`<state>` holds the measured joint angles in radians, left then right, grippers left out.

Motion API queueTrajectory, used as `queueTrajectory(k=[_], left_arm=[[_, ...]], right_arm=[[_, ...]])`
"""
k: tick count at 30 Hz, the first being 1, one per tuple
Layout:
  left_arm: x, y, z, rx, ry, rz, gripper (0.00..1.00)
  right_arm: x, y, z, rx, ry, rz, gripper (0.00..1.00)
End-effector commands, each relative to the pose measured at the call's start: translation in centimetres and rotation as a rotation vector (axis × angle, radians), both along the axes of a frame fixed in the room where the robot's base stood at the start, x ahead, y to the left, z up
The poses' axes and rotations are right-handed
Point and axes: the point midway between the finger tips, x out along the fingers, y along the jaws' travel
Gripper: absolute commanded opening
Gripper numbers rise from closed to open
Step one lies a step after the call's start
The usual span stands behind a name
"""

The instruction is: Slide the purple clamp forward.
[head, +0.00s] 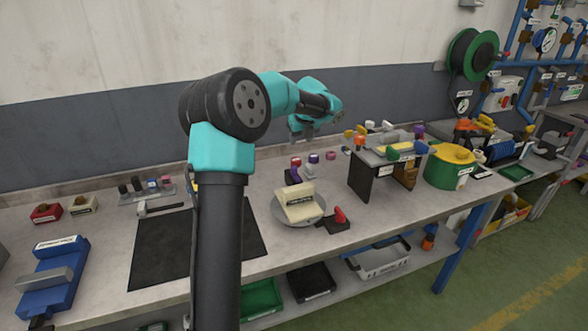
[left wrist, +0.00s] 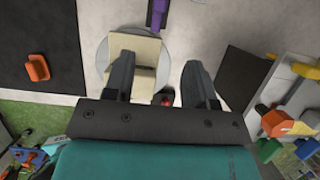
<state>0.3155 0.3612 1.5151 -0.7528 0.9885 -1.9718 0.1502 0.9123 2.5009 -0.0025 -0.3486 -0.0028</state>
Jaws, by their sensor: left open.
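The purple clamp (head: 294,176) sits on a dark base behind the round grey turntable (head: 279,212) in the head view. In the left wrist view the purple clamp (left wrist: 158,13) is at the top edge, partly cut off. A cream block (head: 300,204) rests on the turntable. A red clamp (head: 340,215) stands on a dark base at the turntable's front right. My left gripper (head: 302,132) is above the bench, open and empty. In the left wrist view its fingers (left wrist: 158,78) hang over the turntable area, apart from the purple clamp. My right gripper is not in view.
A black mat (head: 155,250) lies left of the turntable, with an orange piece (left wrist: 37,68) on it. A small raised stand (head: 362,178) and a green drum with a yellow lid (head: 450,172) stand to the right. Small coloured knobs (head: 313,158) are behind the purple clamp.

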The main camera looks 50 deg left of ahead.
Motion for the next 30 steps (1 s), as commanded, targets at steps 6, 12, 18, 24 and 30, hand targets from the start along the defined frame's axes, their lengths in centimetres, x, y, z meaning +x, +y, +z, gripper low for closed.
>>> queueTrajectory(k=[6,12,18,24,30], left_arm=[[0.0,0.1,-0.2,0.0,0.0,0.001,0.51],[0.3,0.7,-1.9,-0.001,0.002,0.002,0.51],[0.7,1.8,-4.8,-0.001,0.003,0.002,0.51],[1.2,3.0,-7.9,-0.001,0.002,0.004,0.51],[1.7,4.2,-11.1,-0.001,0.002,0.003,0.51]], right_arm=[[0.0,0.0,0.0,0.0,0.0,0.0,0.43],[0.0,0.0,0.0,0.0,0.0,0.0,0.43],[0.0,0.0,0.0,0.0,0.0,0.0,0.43],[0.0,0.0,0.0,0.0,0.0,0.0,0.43],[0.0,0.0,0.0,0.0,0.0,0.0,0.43]])
